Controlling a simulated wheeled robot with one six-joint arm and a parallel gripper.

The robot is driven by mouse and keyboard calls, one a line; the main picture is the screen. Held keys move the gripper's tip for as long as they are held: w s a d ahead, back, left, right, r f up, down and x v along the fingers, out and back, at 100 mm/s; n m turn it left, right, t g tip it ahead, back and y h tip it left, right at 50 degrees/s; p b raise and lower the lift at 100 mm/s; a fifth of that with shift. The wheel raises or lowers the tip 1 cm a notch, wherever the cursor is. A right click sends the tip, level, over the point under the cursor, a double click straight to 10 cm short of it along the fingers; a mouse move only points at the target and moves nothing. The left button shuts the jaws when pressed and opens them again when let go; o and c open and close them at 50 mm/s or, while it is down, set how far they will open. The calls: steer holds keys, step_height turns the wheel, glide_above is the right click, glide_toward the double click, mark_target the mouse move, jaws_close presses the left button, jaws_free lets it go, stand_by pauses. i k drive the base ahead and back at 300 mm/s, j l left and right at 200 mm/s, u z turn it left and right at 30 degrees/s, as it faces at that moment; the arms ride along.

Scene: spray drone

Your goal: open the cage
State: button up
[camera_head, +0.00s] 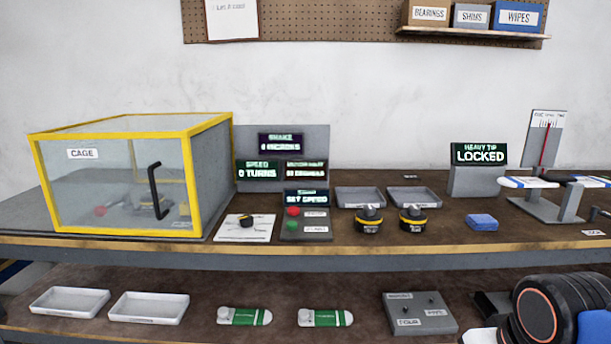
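The cage (190,160) is a clear box with yellow edges and a grey mesh right side, standing at the left end of the bench. Its front panel (105,190) is shut and carries a "CAGE" label. A black upright bar handle (154,190) is on the right part of that panel. Behind the clear panel I see a device with a red part and some yellow and black parts, not clear in detail. My arm shows only as dark, rounded links at the bottom right, far from the cage. My gripper is not visible.
Right of the cage are lit displays (281,143), a white plate with a dark knob (245,228), and a red and green button box (305,226). Two grey trays (361,197), two black-yellow parts (368,219), a blue block (482,222) and a balance (545,200) follow. A lower shelf (200,290) holds trays.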

mark_target(129, 127)
steer(key=u, duration=1.35)
